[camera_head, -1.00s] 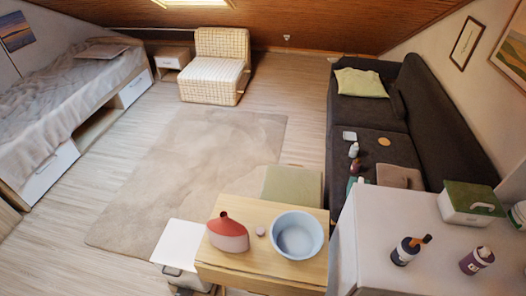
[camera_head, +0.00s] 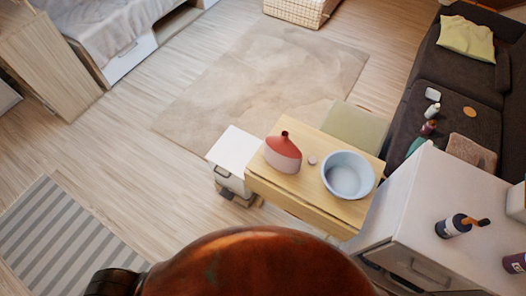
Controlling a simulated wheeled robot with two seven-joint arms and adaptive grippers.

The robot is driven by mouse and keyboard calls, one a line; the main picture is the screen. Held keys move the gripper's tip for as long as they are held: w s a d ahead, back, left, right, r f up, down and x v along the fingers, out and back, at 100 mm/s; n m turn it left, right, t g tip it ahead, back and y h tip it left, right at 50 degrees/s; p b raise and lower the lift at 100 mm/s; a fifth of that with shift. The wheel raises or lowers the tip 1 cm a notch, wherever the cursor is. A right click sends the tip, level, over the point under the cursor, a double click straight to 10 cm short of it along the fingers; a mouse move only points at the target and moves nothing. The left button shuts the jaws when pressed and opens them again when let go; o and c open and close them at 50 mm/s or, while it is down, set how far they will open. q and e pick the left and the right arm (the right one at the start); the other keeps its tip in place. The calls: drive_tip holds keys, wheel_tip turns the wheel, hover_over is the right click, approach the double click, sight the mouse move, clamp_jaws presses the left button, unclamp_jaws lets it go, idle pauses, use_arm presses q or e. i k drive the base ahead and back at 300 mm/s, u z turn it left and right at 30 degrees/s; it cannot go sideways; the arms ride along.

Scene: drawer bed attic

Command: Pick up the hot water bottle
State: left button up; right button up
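The hot water bottle (camera_head: 283,154) is most likely the red and pink vessel with a short dark red neck. It stands upright on the small wooden table (camera_head: 313,188), near its left edge. A small pinkish round object (camera_head: 312,160) lies just right of it, and a light blue bowl (camera_head: 348,175) stands further right. Neither of my grippers shows in the view, and nothing touches the bottle.
A white box (camera_head: 233,152) stands left of the table. A white cabinet (camera_head: 440,195) with bottles on top stands to the right. A rounded reddish-brown surface (camera_head: 255,265) fills the bottom middle. Floor left of the table is open, with a striped mat (camera_head: 62,240).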

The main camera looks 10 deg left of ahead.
sight(281, 153)
drive_tip(key=u, duration=0.55)
drive_tip(key=k, duration=0.65)
drive_tip(key=u, duration=0.45)
drive_tip(key=i, duration=0.25)
drive_tip(key=z, duration=0.15)
